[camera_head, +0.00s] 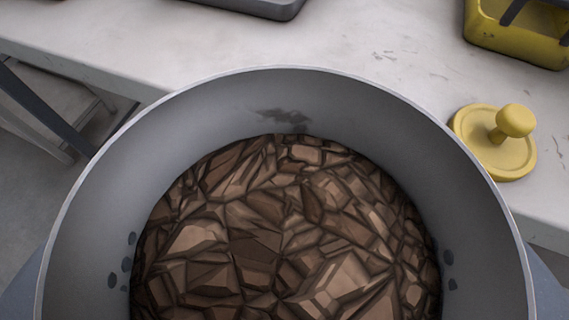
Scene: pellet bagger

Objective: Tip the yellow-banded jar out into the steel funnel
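A wide, round grey vessel (290,90) with an open top fills the lower middle, very near the camera. I take it for the jar; no yellow band shows, as its outer side is hidden. Brown, angular chunks (285,225) lie inside, well below the rim. Dark spots mark its inner wall at left and right, with a dark smudge at the back. Blue-grey parts flank it at both lower corners, seemingly the fingers of my gripper (285,292), shut around it; their contact is hidden. No steel funnel can be made out.
A worn whitish table (350,40) lies behind the vessel. A yellow round lid with a knob (497,150) rests on it at right. A yellow container (515,40) stands at the top right, and a grey tray (265,8) at the top edge. Floor and dark legs show at left.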

